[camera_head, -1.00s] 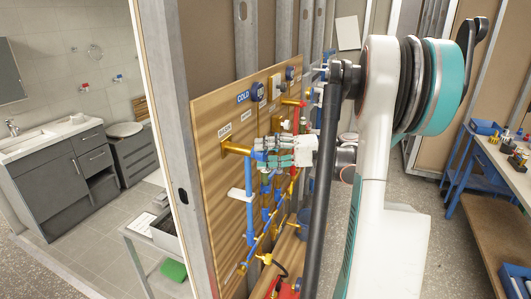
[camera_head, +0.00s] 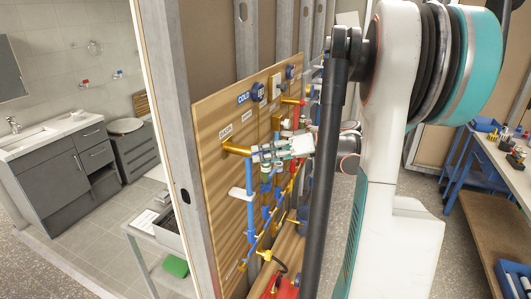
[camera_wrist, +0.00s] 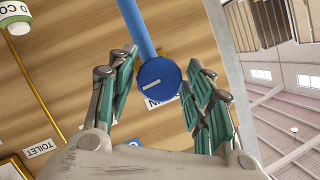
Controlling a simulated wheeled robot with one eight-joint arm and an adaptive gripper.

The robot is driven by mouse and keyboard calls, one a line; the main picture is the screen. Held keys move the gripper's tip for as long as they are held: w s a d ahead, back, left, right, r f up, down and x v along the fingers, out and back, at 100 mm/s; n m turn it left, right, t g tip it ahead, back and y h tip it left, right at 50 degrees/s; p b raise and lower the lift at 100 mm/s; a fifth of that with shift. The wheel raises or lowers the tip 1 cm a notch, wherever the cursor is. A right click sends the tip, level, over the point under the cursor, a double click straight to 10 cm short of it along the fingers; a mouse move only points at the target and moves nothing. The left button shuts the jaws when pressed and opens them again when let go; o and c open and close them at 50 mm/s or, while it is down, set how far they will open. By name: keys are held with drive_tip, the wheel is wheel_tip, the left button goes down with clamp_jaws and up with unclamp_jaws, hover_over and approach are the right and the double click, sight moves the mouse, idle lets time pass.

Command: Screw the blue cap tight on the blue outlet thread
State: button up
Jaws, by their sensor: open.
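In the wrist view a round blue cap (camera_wrist: 159,78) with a white line across its face sits at the end of a blue pipe (camera_wrist: 137,25). The outlet thread is hidden behind the cap. My gripper (camera_wrist: 163,72) is open, with its green-padded fingers on either side of the cap and visible gaps on both sides. In the head view my gripper (camera_head: 264,152) is at the board beside the brass fitting (camera_head: 237,149), above the blue pipe (camera_head: 249,205).
The wooden board (camera_head: 212,120) carries brass, red and blue pipes and valves close around my gripper. A grey metal post (camera_head: 178,150) stands at its left edge. A workbench (camera_head: 500,165) is at the right. Grey floor is open between the board and the bench.

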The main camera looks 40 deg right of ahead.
drive_tip(key=shift+a+n+h, duration=0.1)
drive_tip(key=shift+n+h, duration=0.7)
drive_tip(key=shift+n, duration=0.4)
drive_tip(key=shift+n+t+h+p, duration=0.35)
drive_tip(key=shift+n+h, duration=0.55)
drive_tip(key=shift+n, duration=0.3)
clamp_jaws()
drive_tip(key=shift+f+m+y+b, duration=0.15)
drive_tip(key=shift+m+y+b, duration=0.25)
drive_tip(key=shift+m+y, duration=0.5)
drive_tip(key=shift+m, duration=0.3)
